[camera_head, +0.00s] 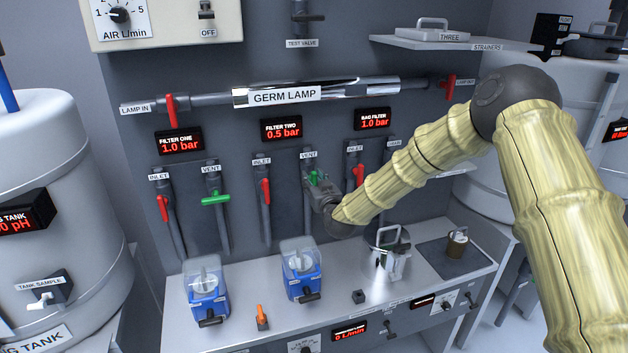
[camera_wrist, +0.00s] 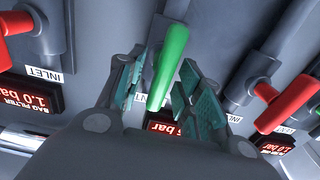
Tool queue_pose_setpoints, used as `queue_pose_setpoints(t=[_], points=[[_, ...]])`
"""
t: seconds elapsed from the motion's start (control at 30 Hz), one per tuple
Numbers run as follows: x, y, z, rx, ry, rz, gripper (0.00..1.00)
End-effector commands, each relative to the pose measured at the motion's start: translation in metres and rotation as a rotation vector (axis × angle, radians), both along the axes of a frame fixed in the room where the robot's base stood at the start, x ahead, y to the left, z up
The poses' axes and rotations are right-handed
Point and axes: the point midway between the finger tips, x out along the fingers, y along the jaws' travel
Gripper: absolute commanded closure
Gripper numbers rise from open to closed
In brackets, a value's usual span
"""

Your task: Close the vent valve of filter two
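The filter two vent valve has a green handle (camera_wrist: 168,65), seen close up in the wrist view. In the head view only a little of this green handle (camera_head: 317,178) shows, under the VENT label, with the rest hidden by my gripper. My gripper (camera_wrist: 160,95) is open, with one finger on each side of the handle. A gap shows between the left finger and the handle; I cannot tell whether the right finger touches it. In the head view my gripper (camera_head: 318,188) is at the valve, its fingers hard to make out. The filter two display (camera_head: 281,129) reads 0.5 bar.
The red filter two inlet handle (camera_head: 265,191) is just left of the vent. A red bag filter inlet handle (camera_head: 358,175) is close on the right. The filter one vent handle (camera_head: 215,199) lies crosswise. Below are blue filter housings (camera_head: 302,285) and a steel pot (camera_head: 383,265).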

Motion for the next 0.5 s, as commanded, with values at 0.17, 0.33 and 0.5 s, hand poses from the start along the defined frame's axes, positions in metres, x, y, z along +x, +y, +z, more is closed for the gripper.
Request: queue_pose_setpoints(t=[0.17, 0.33, 0.5], points=[[-0.0001, -0.0001, -0.0001, 0.0, 0.0, 0.0, 0.7], [-0.0001, -0.0003, -0.0001, 0.0, 0.0, 0.0, 1.0], [-0.0002, -0.0004, -0.0002, 0.001, 0.0, 0.0, 1.0]])
